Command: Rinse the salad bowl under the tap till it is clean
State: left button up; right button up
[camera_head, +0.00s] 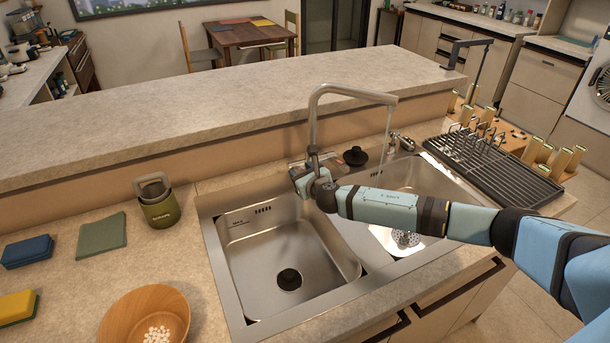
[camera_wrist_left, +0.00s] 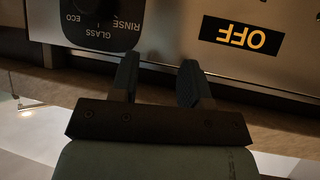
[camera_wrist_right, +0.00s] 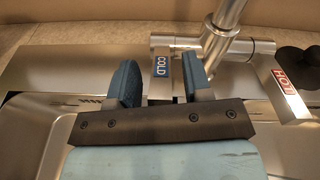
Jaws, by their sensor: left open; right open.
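The wooden salad bowl (camera_head: 118,312) stands on the counter left of the sinks, at the bottom of the head view, with small white pieces (camera_head: 157,336) in it. The tap (camera_head: 313,118) rises behind the sinks. Its spout points over the right basin, and a thin stream of water (camera_head: 384,140) falls from it. My right gripper (camera_head: 302,174) is open at the tap's base. In the right wrist view its fingers (camera_wrist_right: 160,84) are on either side of the lever marked COLD (camera_wrist_right: 162,62). My left gripper (camera_wrist_left: 160,84) is open and empty, facing an appliance panel.
The left basin (camera_head: 275,250) is empty. The right basin (camera_head: 400,180) is partly behind my right arm. A drying rack (camera_head: 490,165) stands at the right. A HOT lever (camera_wrist_right: 287,90) is beside the tap.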

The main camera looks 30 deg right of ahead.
jog(key=s+r, duration=0.2)
jog(key=s, duration=1.1)
jog(key=shift+s+a+r, duration=0.15)
jog(key=shift+s+r, duration=0.1)
jog(key=shift+r, duration=0.15)
jog(key=shift+f, duration=0.1)
